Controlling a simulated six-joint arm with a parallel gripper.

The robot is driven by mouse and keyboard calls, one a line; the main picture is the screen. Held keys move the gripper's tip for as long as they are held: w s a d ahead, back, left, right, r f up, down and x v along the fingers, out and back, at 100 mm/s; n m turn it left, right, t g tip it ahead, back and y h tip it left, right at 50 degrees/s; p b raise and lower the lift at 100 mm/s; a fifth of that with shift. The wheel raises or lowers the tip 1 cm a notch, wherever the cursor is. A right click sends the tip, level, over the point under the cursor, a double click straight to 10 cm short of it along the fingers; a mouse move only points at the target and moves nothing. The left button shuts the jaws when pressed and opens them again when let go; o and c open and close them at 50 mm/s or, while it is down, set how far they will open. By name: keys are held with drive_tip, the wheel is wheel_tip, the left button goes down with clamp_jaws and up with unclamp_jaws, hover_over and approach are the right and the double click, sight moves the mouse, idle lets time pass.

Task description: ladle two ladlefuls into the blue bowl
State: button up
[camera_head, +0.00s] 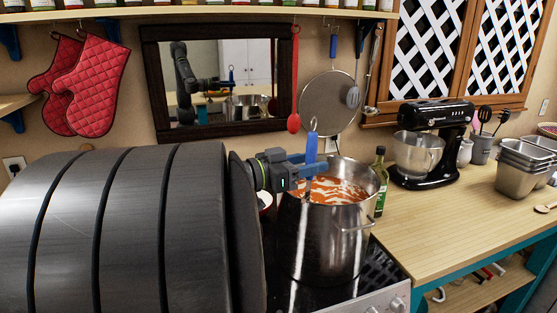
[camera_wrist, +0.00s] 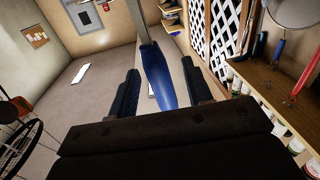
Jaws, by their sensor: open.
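A steel pot (camera_head: 325,240) of orange soup with pale swirls (camera_head: 335,188) stands on the stove. A ladle with a blue handle (camera_head: 312,148) stands upright in it, its hook end up and its bowl hidden. My gripper (camera_head: 305,170) is at the pot's rim, at the ladle handle. In the wrist view the blue handle (camera_wrist: 157,76) is between the two dark fingers of my gripper (camera_wrist: 160,68), with gaps on both sides. The gripper is open around the handle. I cannot make out a blue bowl in either view.
A green bottle (camera_head: 378,180) stands close behind the pot's right side. A black stand mixer (camera_head: 430,145) and steel containers (camera_head: 525,165) are on the wooden counter (camera_head: 440,215), whose front is clear. A red spoon (camera_head: 294,90) and a round strainer (camera_head: 330,100) hang above the pot.

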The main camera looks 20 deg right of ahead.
sight(316, 149)
drive_tip(key=shift+w+d, duration=0.2)
drive_tip(key=shift+d, duration=1.2)
clamp_jaws()
drive_tip(key=shift+r, duration=0.15)
wheel_tip(316, 149, up, 3)
drive_tip(key=shift+f, duration=0.1)
drive_tip(key=shift+d, duration=0.1)
